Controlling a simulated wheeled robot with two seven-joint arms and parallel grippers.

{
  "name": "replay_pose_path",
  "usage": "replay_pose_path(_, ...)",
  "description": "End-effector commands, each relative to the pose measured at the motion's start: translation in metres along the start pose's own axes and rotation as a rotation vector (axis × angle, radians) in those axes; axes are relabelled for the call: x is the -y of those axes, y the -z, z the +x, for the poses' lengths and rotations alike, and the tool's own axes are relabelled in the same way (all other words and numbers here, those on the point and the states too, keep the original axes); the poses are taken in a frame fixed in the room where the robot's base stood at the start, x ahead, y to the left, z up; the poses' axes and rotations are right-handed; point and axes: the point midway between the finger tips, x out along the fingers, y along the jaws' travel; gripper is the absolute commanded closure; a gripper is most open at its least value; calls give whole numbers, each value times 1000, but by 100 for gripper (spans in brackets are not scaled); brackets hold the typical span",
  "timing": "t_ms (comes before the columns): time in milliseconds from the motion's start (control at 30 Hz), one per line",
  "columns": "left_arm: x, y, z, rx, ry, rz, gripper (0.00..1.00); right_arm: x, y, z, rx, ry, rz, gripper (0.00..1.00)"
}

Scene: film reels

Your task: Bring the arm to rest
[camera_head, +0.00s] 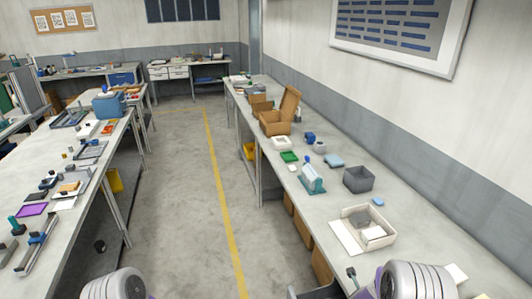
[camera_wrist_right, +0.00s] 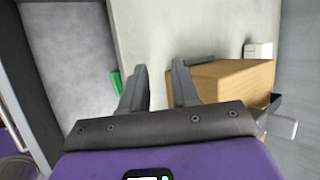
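In the right wrist view, my right gripper (camera_wrist_right: 160,68) has its two grey fingers apart, with nothing visible between them. A cardboard box (camera_wrist_right: 235,78) is just right of the fingers. The right finger overlaps its edge, and I cannot tell whether they touch. My right arm (camera_head: 415,282) enters the head view at the bottom right, beside the right-hand bench (camera_head: 410,262). My left arm (camera_head: 115,285) shows at the bottom left over the floor. My left gripper is out of view.
A grey-white tray (camera_head: 375,236), a dark grey bin (camera_head: 358,179) and an open cardboard box (camera_head: 275,123) stand on the right-hand bench. The left-hand bench (camera_head: 75,213) holds tools and a purple mat (camera_head: 32,209). The aisle floor (camera_head: 190,200) between the benches is clear.

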Motion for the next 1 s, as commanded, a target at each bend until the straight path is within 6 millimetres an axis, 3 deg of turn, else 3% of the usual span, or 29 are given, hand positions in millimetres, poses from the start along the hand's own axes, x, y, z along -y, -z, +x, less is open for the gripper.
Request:
replay_pose_path(33,0,1,0,-2,0,0,57,-16,6,1,-4,-36,-81,70)
replay_pose_path(267,0,1,0,-3,0,0,57,-70,24,1,26,-164,-448,70)
replay_pose_path(467,0,0,0,-1,0,0,57,-134,46,-10,122,-316,-864,70)
replay_pose_path(667,0,1,0,-2,0,0,57,-226,80,-48,409,-510,-1461,70)
replay_pose_path(800,0,1,0,-2,0,0,57,-281,101,-90,723,-574,-1840,70)
replay_pose_path(933,0,1,0,-2,0,0,57,-322,117,-135,1074,-548,-2128,70)
replay_pose_path(1000,10,2,27,-3,-1,1,57,-335,122,-108,1052,-538,-2126,70)
